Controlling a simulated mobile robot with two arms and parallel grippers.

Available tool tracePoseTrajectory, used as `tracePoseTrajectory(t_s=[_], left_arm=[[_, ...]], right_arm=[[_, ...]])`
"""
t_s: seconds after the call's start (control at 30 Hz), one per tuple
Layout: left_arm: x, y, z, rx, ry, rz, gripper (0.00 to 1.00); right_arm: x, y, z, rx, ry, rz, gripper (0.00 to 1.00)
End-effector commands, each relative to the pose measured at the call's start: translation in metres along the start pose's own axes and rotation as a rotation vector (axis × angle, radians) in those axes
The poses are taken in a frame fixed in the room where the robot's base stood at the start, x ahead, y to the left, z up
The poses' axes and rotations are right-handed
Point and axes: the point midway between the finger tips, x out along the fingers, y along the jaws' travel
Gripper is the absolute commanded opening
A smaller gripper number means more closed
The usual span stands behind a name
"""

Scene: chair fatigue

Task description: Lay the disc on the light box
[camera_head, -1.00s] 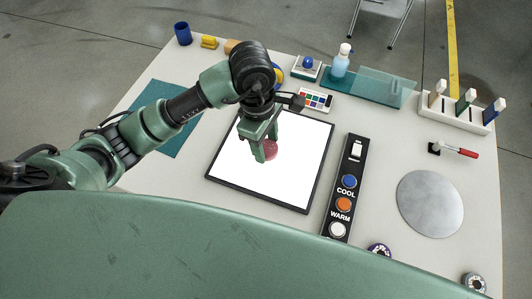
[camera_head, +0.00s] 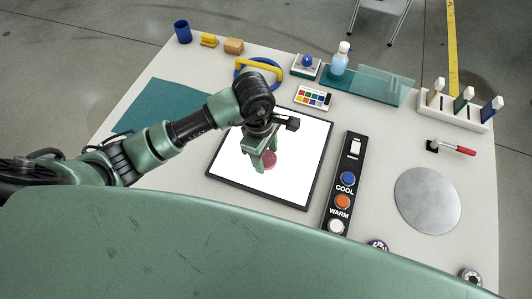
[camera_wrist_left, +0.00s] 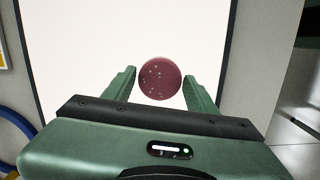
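The disc (camera_head: 265,161) is dark red and round. In the left wrist view the disc (camera_wrist_left: 160,79) shows pale specks on its face. My left gripper (camera_head: 262,160) points down over the light box. The light box (camera_head: 298,160) has a glowing white top and a black frame. The disc appears against its middle. I cannot tell whether the disc touches the white top. My right gripper is not in view.
A black control panel (camera_head: 355,165) with several buttons lies right of the light box, with a grey round plate (camera_head: 427,200) beyond it. A teal mat (camera_head: 165,108) lies left. A yellow-handled blue ring (camera_head: 259,72) and a colour card (camera_head: 313,97) lie behind.

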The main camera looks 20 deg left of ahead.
Motion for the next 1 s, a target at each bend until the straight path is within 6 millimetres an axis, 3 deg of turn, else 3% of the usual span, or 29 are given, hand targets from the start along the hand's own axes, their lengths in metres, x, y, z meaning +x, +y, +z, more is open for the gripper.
tracePoseTrajectory(t_s=[0.47,1.0], left_arm=[[-0.007,0.001,0.0,0.001,0.0,0.003,0.72],[-0.109,0.001,0.0,0.001,0.002,0.004,0.72]], right_arm=[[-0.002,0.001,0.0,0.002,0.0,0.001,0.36],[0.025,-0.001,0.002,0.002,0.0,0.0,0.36]])
